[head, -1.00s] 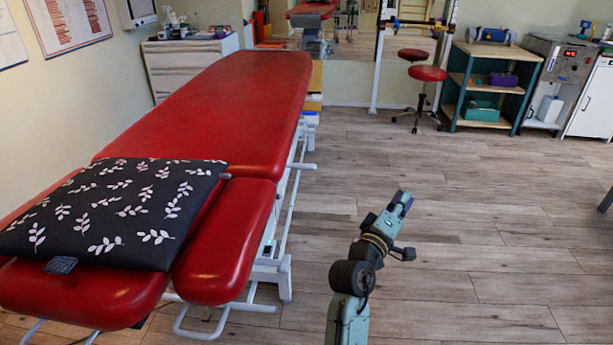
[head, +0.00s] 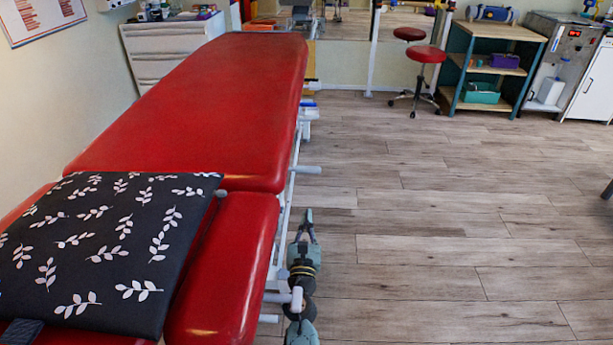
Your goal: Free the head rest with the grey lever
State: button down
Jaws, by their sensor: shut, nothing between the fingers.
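The red treatment couch (head: 200,100) runs away from me on the left. Its near end section, the head rest (head: 222,290), is red and partly hidden by a black cushion with white leaves (head: 95,250). A grey rod-like handle (head: 306,169) sticks out from the couch's right side, and a small grey knob (head: 221,193) sits at the joint between the sections. I cannot tell which is the lever. My gripper (head: 305,222) is shut and empty, low beside the couch's right edge, pointing away from me. It appears nearer than the handle and apart from it.
Open wooden floor (head: 450,240) lies to the right. A red stool (head: 427,54) and a shelf unit (head: 490,60) stand at the back.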

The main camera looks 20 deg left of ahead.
jog(key=shift+s, duration=0.1)
send_near(299, 169)
jog(key=w+d, duration=0.1)
jog(key=w, duration=0.6)
jog(key=shift+w+d+p, duration=0.15)
jog(key=shift+d+p, duration=0.05)
jog(key=shift+p, duration=0.15)
